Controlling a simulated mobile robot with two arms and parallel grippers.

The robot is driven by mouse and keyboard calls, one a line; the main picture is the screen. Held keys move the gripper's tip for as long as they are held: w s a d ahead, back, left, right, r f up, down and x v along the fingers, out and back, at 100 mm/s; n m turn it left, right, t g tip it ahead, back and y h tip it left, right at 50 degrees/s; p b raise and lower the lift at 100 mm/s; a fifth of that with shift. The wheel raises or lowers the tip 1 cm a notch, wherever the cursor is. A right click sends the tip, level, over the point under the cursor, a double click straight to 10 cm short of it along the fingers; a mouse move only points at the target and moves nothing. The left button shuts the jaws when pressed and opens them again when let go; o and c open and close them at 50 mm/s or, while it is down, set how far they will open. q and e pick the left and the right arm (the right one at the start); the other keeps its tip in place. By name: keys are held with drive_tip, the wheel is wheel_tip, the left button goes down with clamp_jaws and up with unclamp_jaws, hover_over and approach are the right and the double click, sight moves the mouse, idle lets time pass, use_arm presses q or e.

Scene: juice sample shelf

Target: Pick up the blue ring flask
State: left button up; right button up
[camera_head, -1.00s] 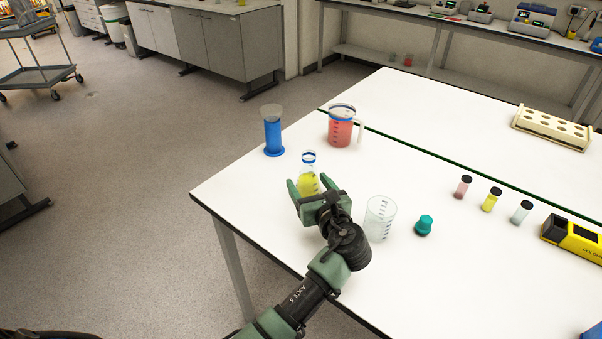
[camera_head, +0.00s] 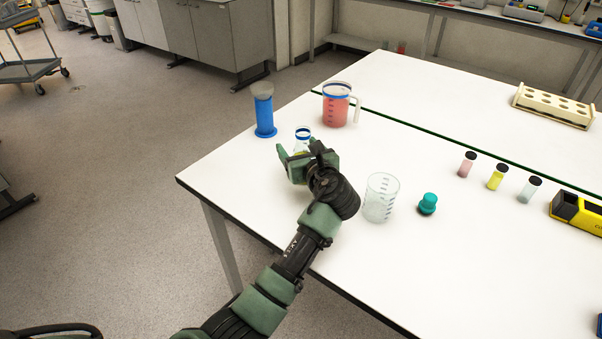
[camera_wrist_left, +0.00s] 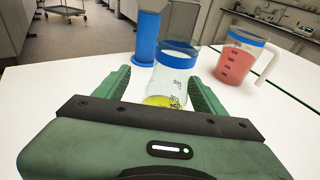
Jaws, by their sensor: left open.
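The blue ring flask (camera_head: 303,134) is clear glass with a blue band at its neck and yellow liquid low inside. It stands upright on the white table near the left corner. My left gripper (camera_head: 295,156) is open in front of it and hides its lower part in the head view. In the left wrist view the flask (camera_wrist_left: 172,78) shows between the two green fingers of the gripper (camera_wrist_left: 162,92), with its base hidden behind the gripper body. I cannot tell whether the fingers touch it. My right gripper is not in view.
A blue cylinder (camera_head: 264,112) stands behind left of the flask, and a jug of red liquid (camera_head: 336,107) behind right. An empty beaker (camera_head: 380,198) and a teal stopper (camera_head: 428,204) stand to the right. Several small vials, a rack (camera_head: 553,106) and a yellow device (camera_head: 580,212) lie farther right.

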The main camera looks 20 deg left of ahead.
use_arm(q)
drive_tip(key=shift+w+a, duration=0.3)
drive_tip(key=shift+w, duration=0.1)
clamp_jaws()
drive_tip(key=shift+r, duration=0.2)
wheel_tip(320, 180, up, 19)
drive_tip(key=shift+r, duration=0.2)
idle(1.3)
drive_tip(key=shift+r, duration=0.1)
idle(0.3)
drive_tip(key=c, duration=0.8)
unclamp_jaws()
clamp_jaws()
